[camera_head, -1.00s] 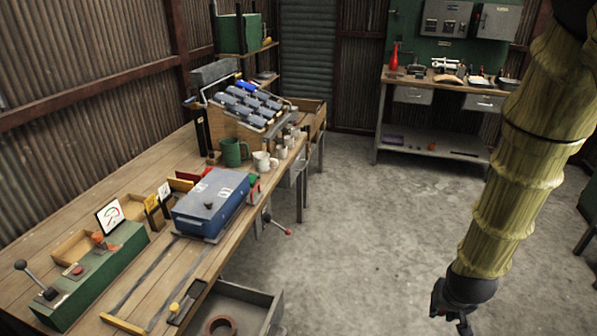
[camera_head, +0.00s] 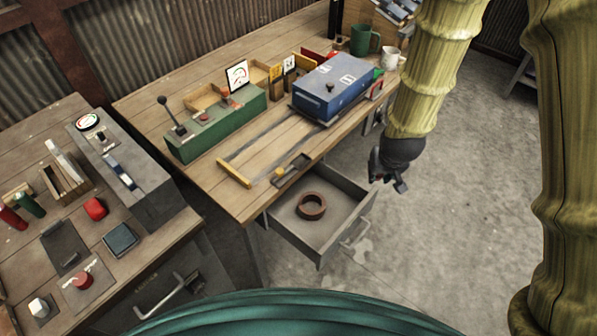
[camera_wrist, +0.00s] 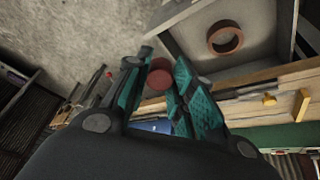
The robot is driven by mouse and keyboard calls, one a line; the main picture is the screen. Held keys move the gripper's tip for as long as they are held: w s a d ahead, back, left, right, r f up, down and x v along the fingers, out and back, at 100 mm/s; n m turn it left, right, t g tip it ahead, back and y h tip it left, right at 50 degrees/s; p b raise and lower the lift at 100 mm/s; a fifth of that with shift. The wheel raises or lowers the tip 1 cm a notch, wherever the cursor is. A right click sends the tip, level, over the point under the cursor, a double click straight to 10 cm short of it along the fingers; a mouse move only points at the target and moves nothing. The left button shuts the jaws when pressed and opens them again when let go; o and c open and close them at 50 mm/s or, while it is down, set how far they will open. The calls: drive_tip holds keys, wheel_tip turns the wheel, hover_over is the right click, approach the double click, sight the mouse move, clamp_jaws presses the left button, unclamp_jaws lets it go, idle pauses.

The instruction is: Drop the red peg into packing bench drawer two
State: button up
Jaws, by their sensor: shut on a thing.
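My gripper (camera_head: 390,182) hangs to the right of an open grey drawer (camera_head: 285,235), over the floor and apart from the drawer. In the wrist view my gripper (camera_wrist: 160,85) is shut on the red peg (camera_wrist: 160,76), whose dull red round end shows between the teal fingers. I cannot make the peg out in the head view. The drawer is pulled out from under the wooden bench and holds a brown ring (camera_head: 299,206). I can read no number on it. The drawer also shows at the upper right of the wrist view (camera_wrist: 180,35).
A blue box (camera_head: 330,88) and a green lever panel (camera_head: 215,125) stand on the bench (camera_head: 250,195). The drawer's handle (camera_head: 355,232) sticks out in front. A second bench with a grey console (camera_head: 130,170) is at the left. The concrete floor at the right is clear.

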drive_tip(key=w+a+f+n+g+y+b, duration=0.1)
drive_tip(key=w+a+f+n+y+b, duration=0.1)
drive_tip(key=a, duration=0.6)
drive_tip(key=w+a+f+n+g+y+b, duration=0.1)
drive_tip(key=w+a+f+n+y+b, duration=0.1)
drive_tip(key=w+a+f+n+b, duration=0.2)
drive_tip(key=a+f+n+b, duration=0.3)
drive_tip(key=a+n, duration=0.1)
drive_tip(key=n, duration=0.1)
drive_tip(key=shift+w+f+n, duration=0.15)
drive_tip(key=shift+f+n, duration=0.25)
drive_tip(key=shift+f+b, duration=2.45)
drive_tip(key=shift+f, duration=0.55)
drive_tip(key=o, duration=0.9)
drive_tip(key=shift+o, duration=0.2)
drive_tip(key=shift+r, duration=0.1)
drive_tip(key=v, duration=1.2)
